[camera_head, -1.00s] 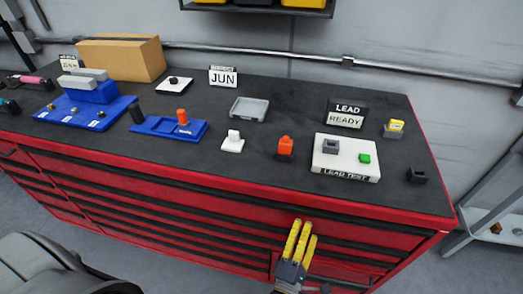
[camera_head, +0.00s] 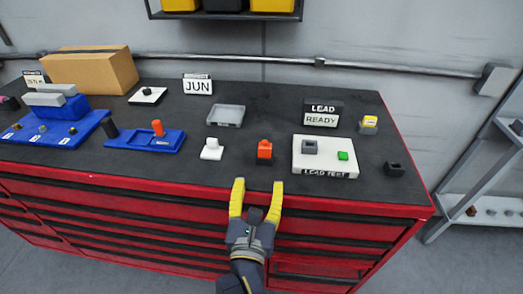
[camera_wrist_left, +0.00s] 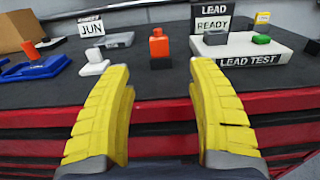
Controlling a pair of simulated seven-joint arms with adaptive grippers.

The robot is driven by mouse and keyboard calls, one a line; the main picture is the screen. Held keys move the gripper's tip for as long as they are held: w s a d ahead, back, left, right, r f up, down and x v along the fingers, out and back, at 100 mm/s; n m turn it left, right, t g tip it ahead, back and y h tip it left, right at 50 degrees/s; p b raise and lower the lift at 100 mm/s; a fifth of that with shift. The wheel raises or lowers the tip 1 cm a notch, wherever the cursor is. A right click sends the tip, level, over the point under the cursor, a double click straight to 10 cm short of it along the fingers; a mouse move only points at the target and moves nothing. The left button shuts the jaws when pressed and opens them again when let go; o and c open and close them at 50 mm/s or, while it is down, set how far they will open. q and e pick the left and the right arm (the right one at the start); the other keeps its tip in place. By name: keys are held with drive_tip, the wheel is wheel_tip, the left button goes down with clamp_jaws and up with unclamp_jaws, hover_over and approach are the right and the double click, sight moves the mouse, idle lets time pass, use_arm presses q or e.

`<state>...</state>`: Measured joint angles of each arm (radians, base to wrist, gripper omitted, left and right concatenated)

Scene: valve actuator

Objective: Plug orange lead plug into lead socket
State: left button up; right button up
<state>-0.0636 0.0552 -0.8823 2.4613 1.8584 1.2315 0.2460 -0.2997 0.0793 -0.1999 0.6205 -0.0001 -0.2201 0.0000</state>
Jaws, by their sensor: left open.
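The orange lead plug (camera_head: 265,148) stands upright on a dark base on the bench top, left of the white lead test board; it also shows in the left wrist view (camera_wrist_left: 159,45). The lead socket (camera_head: 310,147) is a grey block on the white LEAD TEST board (camera_head: 325,171); it shows in the left wrist view too (camera_wrist_left: 215,37). My left gripper (camera_head: 258,184) is open and empty, in front of the bench's front edge, with the orange plug beyond its yellow fingers. In the left wrist view the fingers (camera_wrist_left: 164,100) stand wide apart. My right gripper is not in view.
A green block (camera_head: 343,155) sits on the board beside the socket. A LEAD READY sign (camera_head: 322,113) stands behind it. A white block (camera_head: 211,148) is left of the plug, and a dark block (camera_head: 394,169) is at the right. A grey tray (camera_head: 226,116) lies behind.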

sight(264, 151)
use_arm(q)
drive_tip(key=w, duration=0.4)
drive_tip(key=w+d, duration=0.1)
drive_tip(key=w, duration=0.9)
drive_tip(key=shift+w+d+f, duration=0.1)
drive_tip(key=shift+w+d, duration=0.05)
drive_tip(key=shift+w, duration=0.1)
drive_tip(key=shift+o, duration=0.2)
clamp_jaws()
